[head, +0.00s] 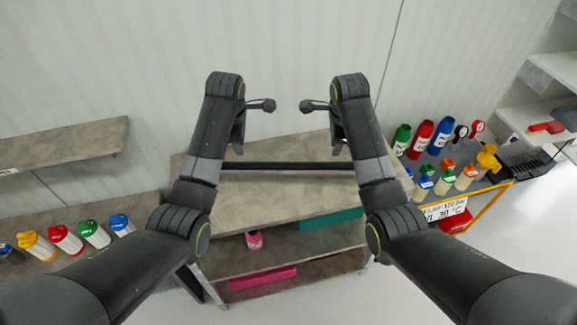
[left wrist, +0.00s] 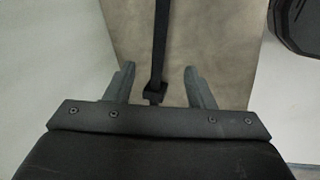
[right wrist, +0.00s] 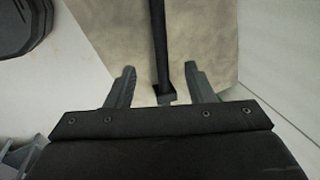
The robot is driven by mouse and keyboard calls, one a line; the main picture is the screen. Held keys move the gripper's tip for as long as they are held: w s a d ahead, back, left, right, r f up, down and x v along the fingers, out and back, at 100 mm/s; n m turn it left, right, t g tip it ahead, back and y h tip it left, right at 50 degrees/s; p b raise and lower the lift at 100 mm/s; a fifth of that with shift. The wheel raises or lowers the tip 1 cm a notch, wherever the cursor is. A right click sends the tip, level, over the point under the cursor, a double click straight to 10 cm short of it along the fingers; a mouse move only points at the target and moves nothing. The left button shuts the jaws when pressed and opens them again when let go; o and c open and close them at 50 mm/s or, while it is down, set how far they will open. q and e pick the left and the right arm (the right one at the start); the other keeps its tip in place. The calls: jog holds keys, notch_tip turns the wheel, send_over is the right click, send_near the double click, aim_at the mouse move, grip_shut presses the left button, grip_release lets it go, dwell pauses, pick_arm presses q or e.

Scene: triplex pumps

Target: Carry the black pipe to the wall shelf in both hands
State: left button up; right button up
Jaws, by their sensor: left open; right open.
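The black pipe (head: 290,165) lies level across the top of the grey-brown table (head: 280,199), between my two arms. My left gripper (head: 236,145) is over its left end; in the left wrist view the pipe (left wrist: 159,45) runs between the open fingers (left wrist: 158,88), its blocky end near the palm. My right gripper (head: 338,146) is over its right end; in the right wrist view the pipe (right wrist: 160,45) also runs between open fingers (right wrist: 158,85). Neither gripper is closed on it. A grey wall shelf (head: 65,146) is at the left.
Below the tabletop are lower shelves with a pink cup (head: 254,240), a pink box (head: 262,278) and a teal box (head: 331,219). A rack of bottles (head: 440,165) and white shelving (head: 545,110) are at right.

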aim_at(247, 164)
pick_arm(q)
jog(key=x, duration=1.5)
jog(key=shift+f, duration=0.3)
pick_arm(e)
jog(key=x, duration=1.5)
jog(key=shift+w+f, duration=0.1)
jog(key=shift+f, duration=0.15)
pick_arm(q)
jog(key=shift+w, duration=0.1)
grip_shut()
pick_arm(e)
grip_shut()
pick_arm(q)
jog(key=shift+r, duration=0.1)
